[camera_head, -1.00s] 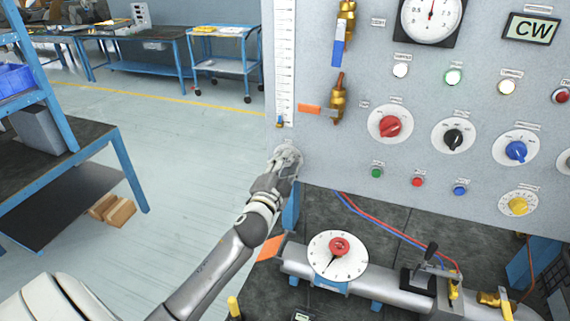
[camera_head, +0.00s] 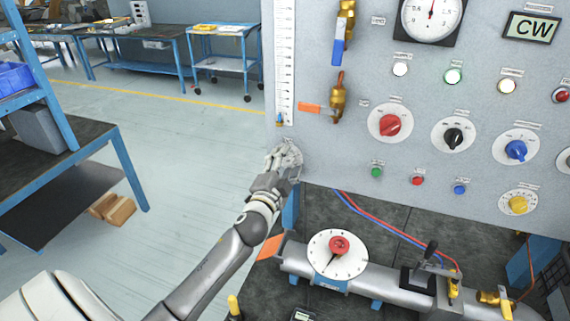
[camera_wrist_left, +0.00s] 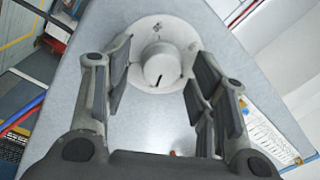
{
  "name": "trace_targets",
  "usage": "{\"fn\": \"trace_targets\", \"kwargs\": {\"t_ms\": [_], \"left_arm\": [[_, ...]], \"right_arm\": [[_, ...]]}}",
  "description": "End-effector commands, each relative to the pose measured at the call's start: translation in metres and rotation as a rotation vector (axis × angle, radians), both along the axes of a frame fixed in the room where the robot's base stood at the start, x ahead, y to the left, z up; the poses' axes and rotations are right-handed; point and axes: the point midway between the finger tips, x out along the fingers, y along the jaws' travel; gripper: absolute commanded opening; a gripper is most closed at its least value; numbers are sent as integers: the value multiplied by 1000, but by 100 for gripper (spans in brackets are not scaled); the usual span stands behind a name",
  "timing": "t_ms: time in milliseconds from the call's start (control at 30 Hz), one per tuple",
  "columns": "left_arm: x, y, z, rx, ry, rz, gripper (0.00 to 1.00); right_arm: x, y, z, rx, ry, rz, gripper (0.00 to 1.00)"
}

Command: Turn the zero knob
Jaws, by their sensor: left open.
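The zero knob (camera_wrist_left: 160,64) is a pale round knob with a black pointer line, on a white disc (camera_wrist_left: 150,28) with small dark screws or marks. It shows in the left wrist view between the two fingers of my left gripper (camera_head: 284,153). The fingers are spread on either side of the knob, with gaps visible on both sides. In the head view this gripper is at the lower left corner of the grey panel (camera_head: 330,165) and mostly hides the knob. My right gripper does not show.
Right of my left gripper the panel carries a red knob (camera_head: 390,125), a black knob (camera_head: 453,138) and small buttons. A brass valve (camera_head: 338,97) and a vertical scale (camera_head: 285,60) are above. Below is a pipe with a round dial (camera_head: 338,268).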

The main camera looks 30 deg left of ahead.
Motion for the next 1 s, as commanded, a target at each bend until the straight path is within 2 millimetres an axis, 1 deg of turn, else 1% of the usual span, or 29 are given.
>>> {"fn": "trace_targets", "kwargs": {"t_ms": [200, 333, 467, 700, 800, 1000], "left_arm": [[-2, -1, 0, 0, 0, 0, 52], [-11, -4, -1, -1, 0, -1, 52], [-31, -8, -2, -2, 1, -1, 52], [-75, -20, -5, -4, 2, -1, 52], [-90, -23, -5, -3, 3, 2, 52], [-110, -29, -6, -1, 1, 0, 52]], "right_arm": [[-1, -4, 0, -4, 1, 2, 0], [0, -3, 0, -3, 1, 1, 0], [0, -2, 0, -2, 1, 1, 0], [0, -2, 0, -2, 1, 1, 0], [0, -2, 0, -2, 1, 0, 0], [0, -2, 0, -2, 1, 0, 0]]}}
